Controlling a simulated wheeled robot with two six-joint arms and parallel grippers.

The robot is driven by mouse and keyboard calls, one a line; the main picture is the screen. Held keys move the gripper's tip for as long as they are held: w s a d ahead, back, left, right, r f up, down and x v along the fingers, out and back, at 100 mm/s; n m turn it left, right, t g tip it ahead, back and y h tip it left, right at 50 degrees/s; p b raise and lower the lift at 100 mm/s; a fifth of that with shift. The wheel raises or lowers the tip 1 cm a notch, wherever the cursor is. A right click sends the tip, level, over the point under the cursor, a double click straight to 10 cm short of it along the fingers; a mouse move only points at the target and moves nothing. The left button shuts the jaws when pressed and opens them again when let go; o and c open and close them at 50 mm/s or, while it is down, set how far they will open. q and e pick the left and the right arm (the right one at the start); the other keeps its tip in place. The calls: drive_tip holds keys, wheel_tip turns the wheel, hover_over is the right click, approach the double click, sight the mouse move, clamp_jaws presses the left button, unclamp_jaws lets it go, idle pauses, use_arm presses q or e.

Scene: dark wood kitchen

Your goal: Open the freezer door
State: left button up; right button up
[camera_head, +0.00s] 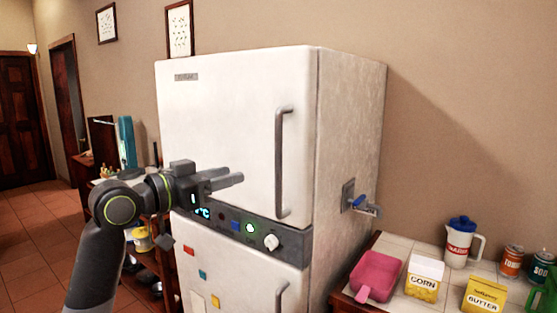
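A white fridge-freezer stands in the middle of the head view. Its upper door (225,120) is shut and has a grey vertical bar handle (281,160) near its right edge. Its lower door (235,270) is also shut, with a grey handle (280,297) partly cut off at the bottom. My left gripper (237,175) is in front of the lower left part of the upper door, left of the upper handle and apart from it. Its two fingers look parted and empty, pointing right. My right gripper is not in view.
A control panel (235,228) with a knob runs between the doors. A tiled counter (398,300) at the right holds a pink scoop (377,273), a corn box (424,278), a butter box (483,295), a pitcher (459,243) and cans. A shelf stands behind my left arm.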

sight(276, 164)
use_arm(q)
drive_tip(key=p+x, duration=0.4)
drive_tip(key=x, duration=1)
drive_tip(key=shift+w+d, duration=0.15)
drive_tip(key=shift+d, duration=0.05)
clamp_jaws()
